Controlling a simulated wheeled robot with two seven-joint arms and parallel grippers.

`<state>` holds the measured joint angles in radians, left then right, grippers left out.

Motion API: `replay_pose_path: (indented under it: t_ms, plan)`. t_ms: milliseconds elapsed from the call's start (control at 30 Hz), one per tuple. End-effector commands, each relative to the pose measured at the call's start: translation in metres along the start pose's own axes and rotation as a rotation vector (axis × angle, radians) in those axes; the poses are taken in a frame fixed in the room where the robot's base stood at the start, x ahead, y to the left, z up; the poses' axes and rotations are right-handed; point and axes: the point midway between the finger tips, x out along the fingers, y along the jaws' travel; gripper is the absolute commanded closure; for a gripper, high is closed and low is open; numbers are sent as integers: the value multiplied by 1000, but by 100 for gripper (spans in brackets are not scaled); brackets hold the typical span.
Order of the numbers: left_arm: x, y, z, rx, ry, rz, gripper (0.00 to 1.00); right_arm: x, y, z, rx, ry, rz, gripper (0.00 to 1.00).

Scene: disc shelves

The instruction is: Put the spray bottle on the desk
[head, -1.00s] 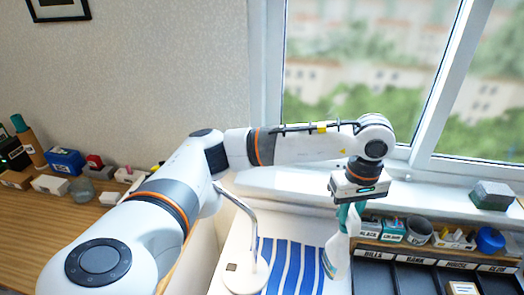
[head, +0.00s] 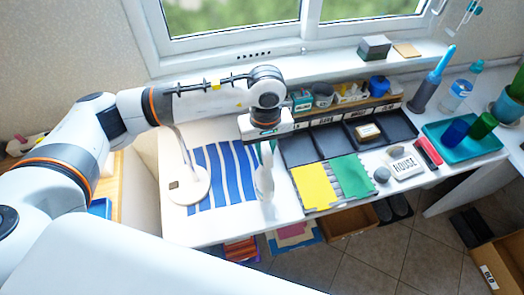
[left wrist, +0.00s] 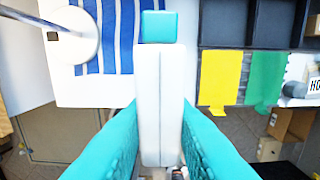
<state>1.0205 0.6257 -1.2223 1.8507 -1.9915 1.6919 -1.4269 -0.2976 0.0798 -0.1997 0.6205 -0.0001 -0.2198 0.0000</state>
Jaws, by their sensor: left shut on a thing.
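My left gripper (head: 264,148) is shut on the spray bottle (head: 265,182), which hangs roughly upright below it. In the left wrist view the bottle is a white body (left wrist: 158,95) with a teal end (left wrist: 158,27), between my teal fingers (left wrist: 160,125). The white desk (head: 205,228) runs under the window. In the head view the bottle overlaps the desk's front part, right of the blue-striped mat (head: 222,172). I cannot tell whether its base touches the desk. My right gripper is not in view.
A white lamp stand (head: 188,188) is left of the bottle. Dark trays (head: 298,150), a yellow mat (head: 311,186) and a green mat (head: 350,176) lie to the right. A teal tray (head: 455,148) with cups is farther right. Bare desk shows along the front left.

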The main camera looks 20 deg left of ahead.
Motion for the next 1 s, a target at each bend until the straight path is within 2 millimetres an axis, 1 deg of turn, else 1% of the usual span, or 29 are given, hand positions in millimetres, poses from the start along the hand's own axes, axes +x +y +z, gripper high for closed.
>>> replay_pose_path:
  t_ms: [167,333,433,667,1000]
  plan:
    - [10,-1,0,-1,0,-2,100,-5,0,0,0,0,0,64]
    - [32,0,0,-1,1,0,100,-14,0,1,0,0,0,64]
    - [41,-1,0,-1,-1,-2,100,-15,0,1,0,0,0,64]
    - [42,-1,1,0,-3,-3,100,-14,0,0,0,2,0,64]
    - [51,-1,0,0,-1,-3,100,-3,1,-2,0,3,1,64]
